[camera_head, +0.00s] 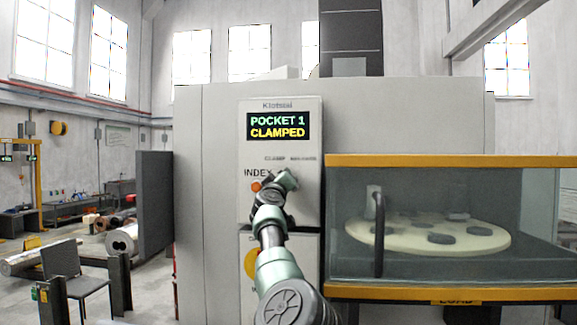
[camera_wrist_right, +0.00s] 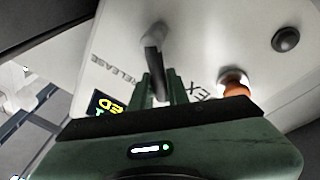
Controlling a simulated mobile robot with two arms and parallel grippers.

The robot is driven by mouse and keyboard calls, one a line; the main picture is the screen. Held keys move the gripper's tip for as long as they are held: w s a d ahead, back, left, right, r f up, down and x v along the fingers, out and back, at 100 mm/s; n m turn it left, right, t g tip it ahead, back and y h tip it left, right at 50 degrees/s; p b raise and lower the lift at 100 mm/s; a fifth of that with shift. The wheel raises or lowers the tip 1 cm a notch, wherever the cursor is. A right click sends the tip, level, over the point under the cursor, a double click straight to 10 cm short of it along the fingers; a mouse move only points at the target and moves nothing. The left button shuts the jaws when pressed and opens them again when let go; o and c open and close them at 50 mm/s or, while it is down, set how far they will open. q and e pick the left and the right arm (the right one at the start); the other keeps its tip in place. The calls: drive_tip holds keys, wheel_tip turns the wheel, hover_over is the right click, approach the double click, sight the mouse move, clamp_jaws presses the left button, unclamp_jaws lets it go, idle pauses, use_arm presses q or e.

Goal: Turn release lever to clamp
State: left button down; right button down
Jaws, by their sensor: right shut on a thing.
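The release lever (camera_wrist_right: 153,45) is a grey bar standing out from the light control panel (camera_head: 281,220). In the wrist view my right gripper (camera_wrist_right: 161,88) has its two green fingers closed around the lever's near end. The word RELEASE shows on the panel to the left of it. In the head view my right gripper (camera_head: 285,182) is at the panel beside the INDEX label and hides most of the lever. The display (camera_head: 278,126) reads POCKET 1 CLAMPED. My left gripper is in neither view.
An orange button (camera_wrist_right: 235,84) sits close to the right of my fingers, with a dark knob (camera_wrist_right: 286,40) beyond. To the right of the panel, a glass door (camera_head: 430,235) with yellow rails and a dark handle covers a round pocketed plate (camera_head: 400,235). A dark panel (camera_head: 154,205) stands at left.

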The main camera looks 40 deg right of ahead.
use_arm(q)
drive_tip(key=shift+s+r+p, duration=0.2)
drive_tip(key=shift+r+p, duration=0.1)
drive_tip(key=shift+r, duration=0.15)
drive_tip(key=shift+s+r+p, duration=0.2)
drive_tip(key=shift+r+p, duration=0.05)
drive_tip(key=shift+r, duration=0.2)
use_arm(e)
drive_tip(key=shift+w+f+n, duration=0.1)
drive_tip(key=shift+f+n, duration=0.2)
drive_tip(key=shift+n, duration=0.3)
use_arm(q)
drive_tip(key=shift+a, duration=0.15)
use_arm(e)
drive_tip(key=c, duration=1.6)
unclamp_jaws()
drive_tip(key=shift+o, duration=1.2)
drive_tip(key=shift+d, duration=0.2)
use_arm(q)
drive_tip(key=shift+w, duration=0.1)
